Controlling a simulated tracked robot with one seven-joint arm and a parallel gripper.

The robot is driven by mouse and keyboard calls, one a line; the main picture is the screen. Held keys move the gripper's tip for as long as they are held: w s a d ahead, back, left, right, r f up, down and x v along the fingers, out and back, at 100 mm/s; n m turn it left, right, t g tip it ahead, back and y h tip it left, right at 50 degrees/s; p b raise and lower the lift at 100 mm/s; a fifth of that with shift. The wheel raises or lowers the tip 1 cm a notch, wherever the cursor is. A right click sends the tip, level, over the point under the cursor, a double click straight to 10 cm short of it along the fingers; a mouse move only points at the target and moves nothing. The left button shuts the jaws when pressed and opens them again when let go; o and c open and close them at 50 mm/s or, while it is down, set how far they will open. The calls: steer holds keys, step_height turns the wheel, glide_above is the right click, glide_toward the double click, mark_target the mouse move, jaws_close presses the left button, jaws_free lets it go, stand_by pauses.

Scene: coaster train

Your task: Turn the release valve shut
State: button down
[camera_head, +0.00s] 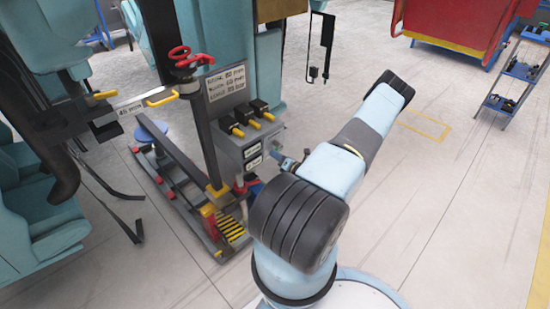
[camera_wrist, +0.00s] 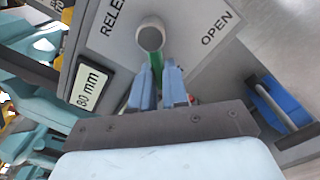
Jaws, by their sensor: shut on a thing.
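In the wrist view the release valve has a round grey hub (camera_wrist: 150,37) and a green lever (camera_wrist: 155,60). It sits on a grey plate (camera_wrist: 188,22) with the partly cut-off word "RELE" at left and "OPEN" at right. My gripper (camera_wrist: 158,75) has its two blue fingers closed around the green lever just below the hub. The fingers hide part of the lever. In the head view my arm stands in front, and I cannot make out the valve or the grip clearly.
A display reading 80 mm (camera_wrist: 89,87) is left of the valve, and a blue handle (camera_wrist: 285,100) is at right. In the head view a control box (camera_head: 255,140) with yellow levers stands below a sign (camera_head: 226,82). A red handwheel (camera_head: 185,57) is nearby.

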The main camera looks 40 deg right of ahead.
steer(key=shift+s, duration=0.1)
stand_by(0.3)
steer(key=c, duration=1.1)
jaws_free()
steer(key=shift+c, duration=0.2)
steer(key=s+d, duration=0.1)
steer(key=s, duration=1.2)
steer(key=shift+s, duration=0.3)
